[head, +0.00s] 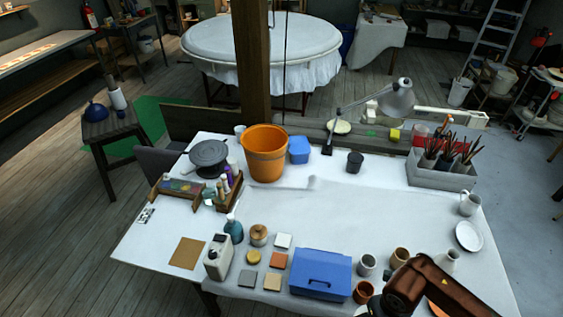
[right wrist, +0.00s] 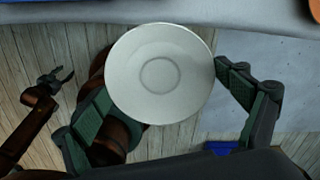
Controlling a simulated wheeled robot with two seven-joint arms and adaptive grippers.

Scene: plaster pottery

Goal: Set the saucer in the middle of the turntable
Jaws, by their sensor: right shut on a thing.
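The saucer (right wrist: 175,98), round and off-white with a ring at its centre, shows in the right wrist view. My right gripper (right wrist: 165,100) is shut on it, with a green-padded finger on each side. Wooden floor shows behind it, and the table edge lies beyond. In the head view my right arm comes in at the bottom right, and its gripper is out of the picture. The turntable (head: 208,153), a dark grey round disc, stands at the table's back left. My left gripper (right wrist: 62,76) shows at the left of the right wrist view, jaws apart and empty.
An orange bucket (head: 264,155) stands right of the turntable, with a wooden caddy of bottles (head: 226,189) in front. A blue box (head: 320,275) and cups line the front. A white plate (head: 469,236) lies at the right. The middle of the white table (head: 350,210) is clear.

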